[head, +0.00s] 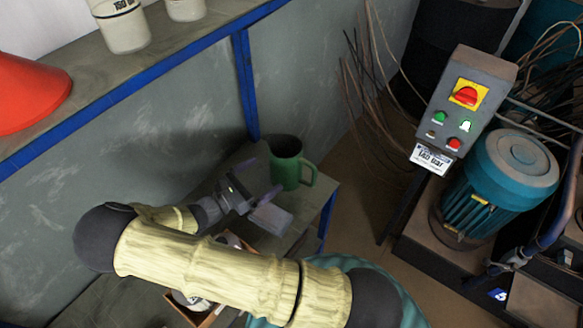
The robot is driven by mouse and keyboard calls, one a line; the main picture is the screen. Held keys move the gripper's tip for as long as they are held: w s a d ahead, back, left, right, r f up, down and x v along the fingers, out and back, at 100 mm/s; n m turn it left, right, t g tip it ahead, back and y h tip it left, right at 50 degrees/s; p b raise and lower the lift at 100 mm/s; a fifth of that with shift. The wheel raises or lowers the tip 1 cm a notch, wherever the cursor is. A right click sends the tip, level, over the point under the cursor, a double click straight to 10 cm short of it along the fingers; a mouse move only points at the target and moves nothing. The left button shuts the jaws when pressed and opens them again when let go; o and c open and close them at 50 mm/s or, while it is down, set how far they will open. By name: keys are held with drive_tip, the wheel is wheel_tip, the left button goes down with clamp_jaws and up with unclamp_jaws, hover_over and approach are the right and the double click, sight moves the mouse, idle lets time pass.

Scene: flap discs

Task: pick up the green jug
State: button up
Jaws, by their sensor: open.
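The green jug (287,164) stands upright near the corner of the lower bench, with its open mouth up and its handle on the right side. My gripper (260,181) is open, just left of and in front of the jug, with its fingers pointing towards it. Nothing shows between the fingers. I cannot tell whether a finger touches the jug. Part of the jug's lower left side is close to or behind the gripper.
A blue-framed shelf (150,75) above holds a red cone-shaped object (30,92) and pale containers (122,25). An open box (205,312) lies partly under my arm. A control box (466,105) and teal motor (500,180) stand right, beyond a floor gap.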

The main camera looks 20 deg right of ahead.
sight(274, 169)
drive_tip(key=shift+x, duration=1.15)
drive_tip(key=shift+d, duration=0.1)
drive_tip(key=p+x, duration=0.1)
drive_tip(key=x, duration=0.4)
drive_tip(key=shift+d+f, duration=0.1)
drive_tip(key=shift+f, duration=0.05)
drive_tip(key=shift+c, duration=0.4)
drive_tip(key=c, duration=1.2)
drive_tip(key=shift+r, duration=0.2)
drive_tip(key=shift+r, duration=4.8)
